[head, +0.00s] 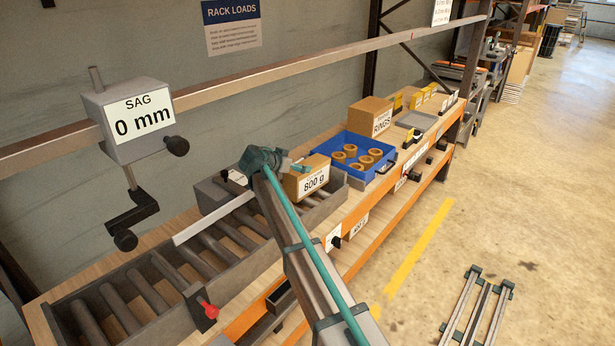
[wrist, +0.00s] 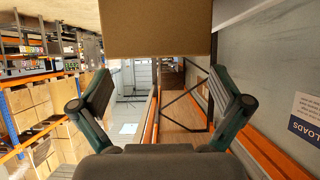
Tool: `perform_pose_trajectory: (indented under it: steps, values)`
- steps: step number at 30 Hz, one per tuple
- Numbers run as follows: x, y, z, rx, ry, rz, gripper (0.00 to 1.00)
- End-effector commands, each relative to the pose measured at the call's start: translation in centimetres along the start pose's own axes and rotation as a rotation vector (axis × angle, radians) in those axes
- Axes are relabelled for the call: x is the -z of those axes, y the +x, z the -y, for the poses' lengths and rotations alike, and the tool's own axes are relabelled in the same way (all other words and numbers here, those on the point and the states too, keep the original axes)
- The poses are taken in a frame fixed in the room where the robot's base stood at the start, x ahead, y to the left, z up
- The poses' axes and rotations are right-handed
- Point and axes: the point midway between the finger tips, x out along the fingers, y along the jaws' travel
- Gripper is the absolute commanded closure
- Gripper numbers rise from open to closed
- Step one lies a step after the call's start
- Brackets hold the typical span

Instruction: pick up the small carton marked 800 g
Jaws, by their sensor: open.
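The small carton (head: 313,182) marked 800 g is a brown box with a white label, standing at the far end of the roller tray in the head view. My gripper (head: 280,167) is at the carton's left end, with one finger showing over its top edge. In the wrist view a plain brown face of the carton (wrist: 155,30) fills the top middle. My gripper's two fingers (wrist: 160,77) are spread wide there, just below the carton's lower edge in the picture. Nothing is between them. Whether a finger touches the carton is hard to tell.
A blue bin (head: 377,170) with several rings stands just behind the carton, and a RINGS box (head: 370,116) beyond it. The grey roller tray (head: 110,312) runs along the near bench. A rail with a SAG 0 mm gauge (head: 140,121) crosses above. The floor (head: 480,220) at right is mostly clear.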

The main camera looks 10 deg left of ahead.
Motion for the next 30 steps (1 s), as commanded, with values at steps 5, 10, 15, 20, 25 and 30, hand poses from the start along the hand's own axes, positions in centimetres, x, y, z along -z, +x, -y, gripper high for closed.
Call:
perform_pose_trajectory:
  steps: [5, 10, 15, 20, 25, 30]
  values:
    - [0.1, 1.0, 0.0, 0.001, 0.000, 0.000, 0.00]
    - [0.0, 2.7, 0.0, -0.002, -0.002, 0.001, 0.00]
    - [-0.2, 5.0, 0.1, -0.001, -0.001, 0.001, 0.00]
    - [-0.4, 6.0, 0.0, 0.001, 0.000, 0.000, 0.00]
    - [-0.5, 5.9, 0.0, 0.001, 0.000, 0.000, 0.00]
    - [-0.5, 5.9, 0.0, 0.001, -0.001, 0.000, 0.28]
